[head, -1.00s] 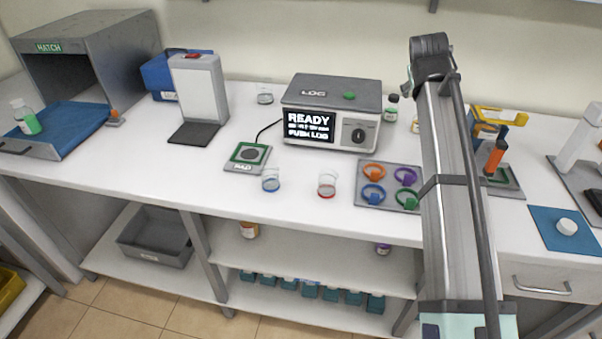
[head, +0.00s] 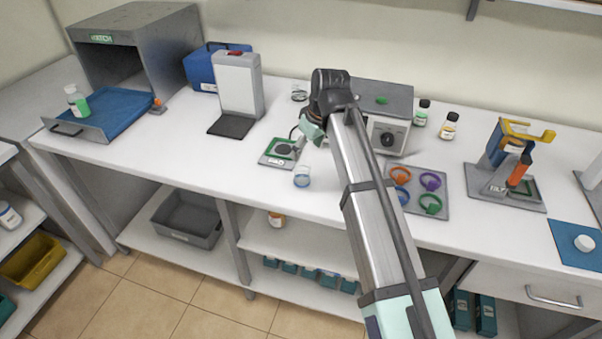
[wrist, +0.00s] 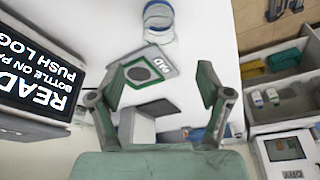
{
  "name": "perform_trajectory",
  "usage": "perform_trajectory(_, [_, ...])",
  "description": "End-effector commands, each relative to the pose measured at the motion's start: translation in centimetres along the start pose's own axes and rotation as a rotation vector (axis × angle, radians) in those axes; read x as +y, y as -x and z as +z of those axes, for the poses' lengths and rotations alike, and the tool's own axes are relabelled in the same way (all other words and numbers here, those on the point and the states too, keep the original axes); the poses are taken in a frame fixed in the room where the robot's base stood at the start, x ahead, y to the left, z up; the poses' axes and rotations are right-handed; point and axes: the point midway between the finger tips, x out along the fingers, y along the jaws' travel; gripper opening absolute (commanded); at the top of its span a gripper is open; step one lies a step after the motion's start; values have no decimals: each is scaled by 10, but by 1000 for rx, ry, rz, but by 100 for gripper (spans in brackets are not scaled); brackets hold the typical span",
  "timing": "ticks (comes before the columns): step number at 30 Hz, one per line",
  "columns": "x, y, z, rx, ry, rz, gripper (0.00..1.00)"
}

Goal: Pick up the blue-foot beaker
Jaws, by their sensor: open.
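The blue-foot beaker (head: 302,177) is a small clear glass with a blue base, standing upright on the white bench in front of the green-framed pad (head: 283,150). My gripper (head: 312,131) is above the bench, just behind and to the right of the beaker in the head view. In the wrist view my gripper (wrist: 162,84) shows two spread fingers with nothing between them; the beaker lies beyond the fingertips.
The LOG machine (head: 393,98) stands behind my arm; its screen (wrist: 38,75) is close on the left in the wrist view. A grey upright panel (head: 238,88) stands left of the pad. A mat with coloured rings (head: 430,181) lies right. The bench front-left is clear.

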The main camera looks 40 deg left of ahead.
Motion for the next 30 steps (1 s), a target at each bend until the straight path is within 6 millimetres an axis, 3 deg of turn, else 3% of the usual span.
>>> perform_trajectory(9, [0, -49, 0, 0, 0, 1, 77])
perform_trajectory(20, [0, -66, 1, 0, -1, 1, 77])
perform_trajectory(30, [0, -104, 4, -1, 0, 1, 77])
